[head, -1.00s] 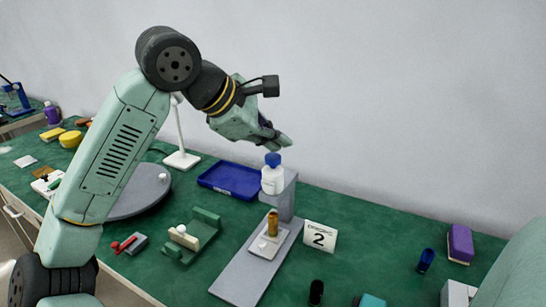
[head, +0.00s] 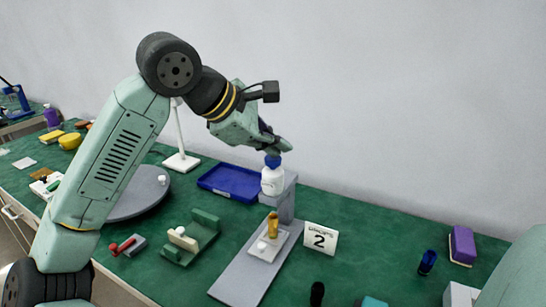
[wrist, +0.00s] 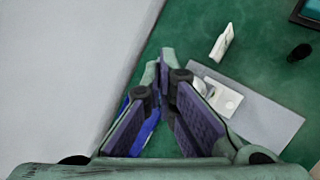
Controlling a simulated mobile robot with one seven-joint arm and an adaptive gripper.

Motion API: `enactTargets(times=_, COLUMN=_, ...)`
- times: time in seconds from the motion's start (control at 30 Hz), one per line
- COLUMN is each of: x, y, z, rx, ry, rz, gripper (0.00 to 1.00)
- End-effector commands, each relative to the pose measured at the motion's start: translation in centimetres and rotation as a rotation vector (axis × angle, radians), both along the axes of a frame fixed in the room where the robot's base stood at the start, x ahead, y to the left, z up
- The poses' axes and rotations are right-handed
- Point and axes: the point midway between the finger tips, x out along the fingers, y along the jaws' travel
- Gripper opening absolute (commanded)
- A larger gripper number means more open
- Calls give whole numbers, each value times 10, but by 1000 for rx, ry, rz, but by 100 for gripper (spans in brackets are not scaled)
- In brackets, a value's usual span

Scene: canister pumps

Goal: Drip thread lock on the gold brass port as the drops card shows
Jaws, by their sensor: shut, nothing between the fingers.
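My gripper (head: 280,148) is shut and empty, pointing down with its fingertips at the blue cap of a white bottle (head: 272,182). They look to be touching the cap, though I cannot be sure. The bottle stands upright in a grey holder above the gold brass port (head: 272,224), with a gap between. The port stands on a small white plate (head: 259,253). The drops card (head: 320,238), showing a 2, stands to its right.
A grey base board (head: 233,279) lies under the plate. A blue tray (head: 230,195) is behind left, and a green fixture (head: 203,228) is to the left. A dark blue cylinder (head: 427,263) and purple block (head: 462,245) are at right.

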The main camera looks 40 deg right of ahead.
Motion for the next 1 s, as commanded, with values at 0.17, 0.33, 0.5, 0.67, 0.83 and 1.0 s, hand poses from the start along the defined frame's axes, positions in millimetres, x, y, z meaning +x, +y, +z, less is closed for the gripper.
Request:
enactTargets(times=0.17, x=0, y=0, z=-3, rx=1, ry=0, rz=0, gripper=0)
enactTargets(times=0.33, x=0, y=0, z=-5, rx=1, ry=0, rz=0, gripper=0)
enactTargets(times=0.5, x=0, y=0, z=-7, rx=2, ry=-1, rz=1, gripper=0)
enactTargets(times=0.67, x=0, y=0, z=-7, rx=2, ry=-1, rz=1, gripper=0)
enactTargets(times=0.83, x=0, y=0, z=-7, rx=2, ry=-1, rz=1, gripper=0)
enactTargets(times=1.0, x=0, y=0, z=0, rx=2, ry=-1, rz=1, gripper=0)
